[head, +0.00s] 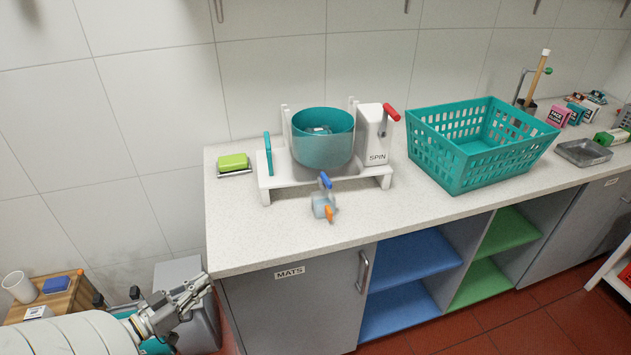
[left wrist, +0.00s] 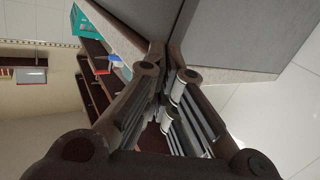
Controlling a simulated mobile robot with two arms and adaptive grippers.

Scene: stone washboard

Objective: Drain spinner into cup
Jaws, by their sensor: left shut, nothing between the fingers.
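The spinner's teal drum (head: 323,139) stands on a white frame on the counter, with something greyish inside it. A white box marked SPIN (head: 376,135) with a red handle (head: 390,113) is at its right. In front and below is a small pale-blue piece (head: 319,206) with a blue lever-like part and an orange part; I cannot tell if it is a tap or a vessel. A white cup (head: 18,287) stands at far left on a wooden top. My left gripper (head: 204,284) is shut and empty, low left of the counter; its fingers (left wrist: 166,82) also show in the left wrist view.
A teal basket (head: 469,177) stands right of the spinner. A green sponge (head: 233,161) lies left of it. A metal tray (head: 583,152) and small boxes are at far right. The counter's front left is clear. A grey bin (head: 190,325) stands behind my left gripper.

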